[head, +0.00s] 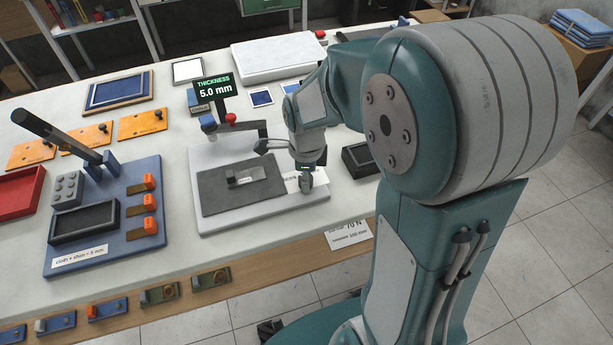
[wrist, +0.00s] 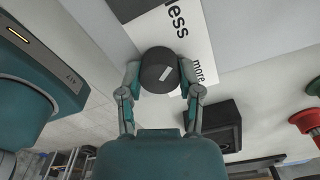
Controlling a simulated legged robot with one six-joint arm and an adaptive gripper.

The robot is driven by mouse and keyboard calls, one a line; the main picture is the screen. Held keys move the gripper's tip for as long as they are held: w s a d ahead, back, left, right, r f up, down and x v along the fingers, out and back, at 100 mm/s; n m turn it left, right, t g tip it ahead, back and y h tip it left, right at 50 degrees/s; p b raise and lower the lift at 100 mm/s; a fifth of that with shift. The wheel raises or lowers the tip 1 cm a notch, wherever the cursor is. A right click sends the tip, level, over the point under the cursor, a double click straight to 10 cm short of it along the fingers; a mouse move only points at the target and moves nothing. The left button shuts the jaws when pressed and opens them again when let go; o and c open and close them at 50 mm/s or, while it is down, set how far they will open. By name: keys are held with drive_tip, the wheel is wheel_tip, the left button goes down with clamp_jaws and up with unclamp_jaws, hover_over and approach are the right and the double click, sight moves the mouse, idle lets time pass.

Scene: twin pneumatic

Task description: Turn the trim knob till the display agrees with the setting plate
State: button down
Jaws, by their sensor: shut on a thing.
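The trim knob (wrist: 158,68) is a dark round knob with a short white mark, seen in the wrist view. The fingers of my gripper (wrist: 160,88) are shut on its two sides. A white label (wrist: 188,45) beside it reads "less" and "more". In the head view my gripper (head: 306,185) is at the right end of the pale press base (head: 215,152) and hides the knob. The display (head: 213,88) reads "THICKNESS 5.0 mm". A white plate (head: 348,233) on the bench's front edge reads "70 N" above a smaller line too small to read surely.
A grey pad (head: 215,195) with a small clear block lies on the base. A blue board (head: 60,258) with a lever, tray and orange-tipped pieces stands left; its label reads "cloth + shim = 5 mm". A dark open box (head: 358,160) stands close right of my gripper.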

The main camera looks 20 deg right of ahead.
drive_tip(key=shift+m, duration=0.5)
drive_tip(key=shift+c, duration=1.3)
unclamp_jaws()
drive_tip(key=shift+a, duration=0.1)
drive_tip(key=shift+w, duration=0.1)
wheel_tip(320, 180, up, 12)
drive_tip(key=shift+a+f, duration=0.1)
